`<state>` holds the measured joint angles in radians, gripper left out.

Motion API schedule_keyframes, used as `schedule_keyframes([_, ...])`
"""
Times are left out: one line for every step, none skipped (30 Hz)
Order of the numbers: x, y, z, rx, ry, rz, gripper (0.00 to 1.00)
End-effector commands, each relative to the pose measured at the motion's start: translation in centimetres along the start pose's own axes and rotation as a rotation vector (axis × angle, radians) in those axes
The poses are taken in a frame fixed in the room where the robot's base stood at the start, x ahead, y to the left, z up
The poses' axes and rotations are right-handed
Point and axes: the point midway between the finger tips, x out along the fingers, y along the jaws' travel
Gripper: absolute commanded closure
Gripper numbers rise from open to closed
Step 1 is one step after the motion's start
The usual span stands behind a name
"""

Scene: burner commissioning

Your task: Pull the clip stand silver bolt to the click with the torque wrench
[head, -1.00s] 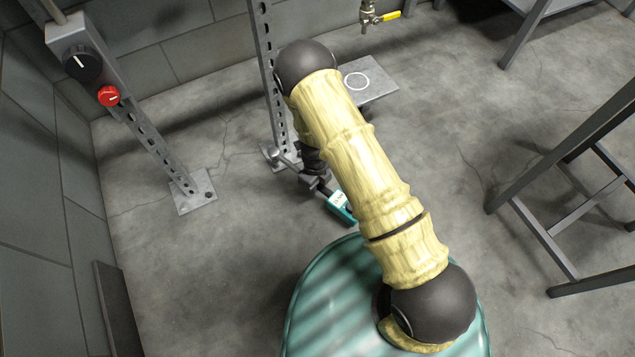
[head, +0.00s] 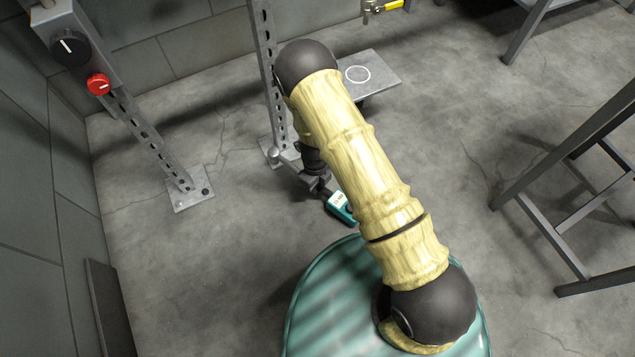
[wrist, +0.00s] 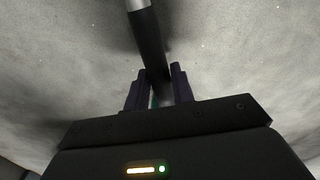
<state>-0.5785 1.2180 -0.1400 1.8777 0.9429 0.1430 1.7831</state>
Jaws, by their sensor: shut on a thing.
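The torque wrench has a teal end with a pale label or display (head: 341,207), a dark shaft and a silver head (head: 274,154). In the head view it lies low and slanted, its head at the foot of a perforated post (head: 267,75), the likely clip stand. My gripper (head: 317,184) is shut on the wrench's dark shaft; in the wrist view the shaft (wrist: 148,40) runs between the two fingers (wrist: 158,75), with a silver part beyond. I cannot make out the silver bolt or tell whether the head sits on it.
A second perforated post with a black knob (head: 68,46) and a red knob (head: 98,84) stands at left on a bolted foot plate (head: 190,189). A grey plate with a white ring (head: 372,76) is behind my arm. A dark metal frame (head: 565,190) stands at right. The floor between is clear.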

Motion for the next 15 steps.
schedule_keyframes([0.07,-0.02,0.02,0.0,-0.001,0.0,1.0])
schedule_keyframes([0.12,-0.02,0.03,0.0,-0.001,0.0,1.0])
schedule_keyframes([0.18,-0.02,0.03,0.0,-0.001,0.0,1.0])
schedule_keyframes([0.23,-0.02,0.03,0.0,-0.001,0.0,1.0])
schedule_keyframes([0.27,-0.02,0.03,0.0,-0.001,0.0,1.0])
schedule_keyframes([0.33,-0.02,0.03,0.0,-0.001,0.0,1.0])
schedule_keyframes([0.37,-0.02,0.04,0.0,-0.001,0.0,1.0])
schedule_keyframes([0.42,-0.02,0.04,0.0,-0.001,0.0,1.0])
schedule_keyframes([0.48,-0.02,0.05,0.0,-0.001,0.0,1.0])
schedule_keyframes([0.52,-0.02,0.05,0.0,-0.001,0.0,1.0])
schedule_keyframes([0.56,-0.02,0.05,0.001,-0.001,0.0,1.0])
schedule_keyframes([0.62,-0.02,0.06,0.001,-0.001,0.0,1.0])
schedule_keyframes([0.66,-0.03,0.06,0.001,-0.001,0.0,1.0])
schedule_keyframes([0.71,-0.02,0.07,0.001,-0.001,0.0,1.0])
schedule_keyframes([0.77,-0.03,0.07,0.001,-0.001,0.0,1.0])
